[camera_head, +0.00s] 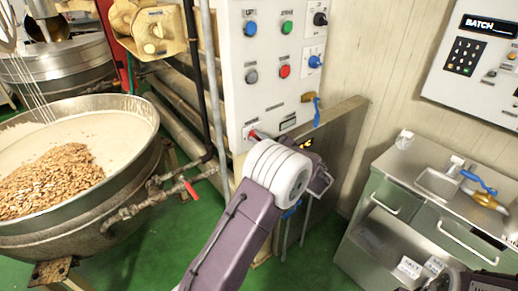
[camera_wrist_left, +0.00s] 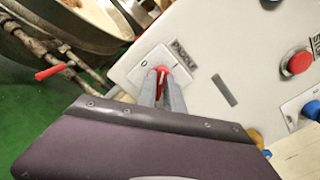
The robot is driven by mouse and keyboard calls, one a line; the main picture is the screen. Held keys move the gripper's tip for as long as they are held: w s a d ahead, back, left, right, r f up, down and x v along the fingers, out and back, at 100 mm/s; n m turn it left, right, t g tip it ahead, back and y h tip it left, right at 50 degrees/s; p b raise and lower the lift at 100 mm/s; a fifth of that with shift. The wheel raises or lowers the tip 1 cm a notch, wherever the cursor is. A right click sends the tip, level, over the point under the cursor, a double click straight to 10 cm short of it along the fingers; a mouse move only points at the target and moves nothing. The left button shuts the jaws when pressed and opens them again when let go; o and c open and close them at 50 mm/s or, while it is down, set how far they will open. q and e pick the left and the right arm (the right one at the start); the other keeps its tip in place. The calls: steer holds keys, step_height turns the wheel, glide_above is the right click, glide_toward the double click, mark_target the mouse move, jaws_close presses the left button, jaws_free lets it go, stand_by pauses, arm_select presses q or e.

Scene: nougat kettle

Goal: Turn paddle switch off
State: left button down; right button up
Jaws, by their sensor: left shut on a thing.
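The paddle switch (camera_wrist_left: 161,69) is a red knob on a white plate marked O and I, with a PADDLE label beside it. In the left wrist view, the two grey fingers of my left gripper (camera_wrist_left: 161,84) are closed around it. The knob stands between the two marks, and I cannot tell its exact setting. In the head view, a bit of red shows low on the white control panel (camera_head: 236,70), just past my left wrist, which hides the fingers. My right gripper is not clearly seen.
Green, red and blue controls sit higher on the panel. A red-handled valve pipe (camera_head: 191,188) and a large kettle of nuts (camera_head: 93,106) are at left. A metal cabinet (camera_head: 385,160) with a blue-handled tool (camera_head: 478,181) on top is at right.

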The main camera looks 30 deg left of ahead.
arm_select(q)
steer(key=shift+s+f+n+b, duration=0.1)
steer(key=shift+f+n+b, duration=0.05)
steer(key=shift+n+b, duration=3.35)
steer(key=shift+s+f+n+b, duration=0.15)
steer(key=shift+n+b, duration=1.95)
steer(key=shift+b, duration=2.7)
steer(key=shift+w, duration=0.1)
steer(key=c, duration=1.5)
jaws_free()
steer(key=shift+o, duration=0.2)
steer(key=shift+r, duration=0.1)
steer(key=p+v, duration=0.1)
steer(key=v, duration=0.8)
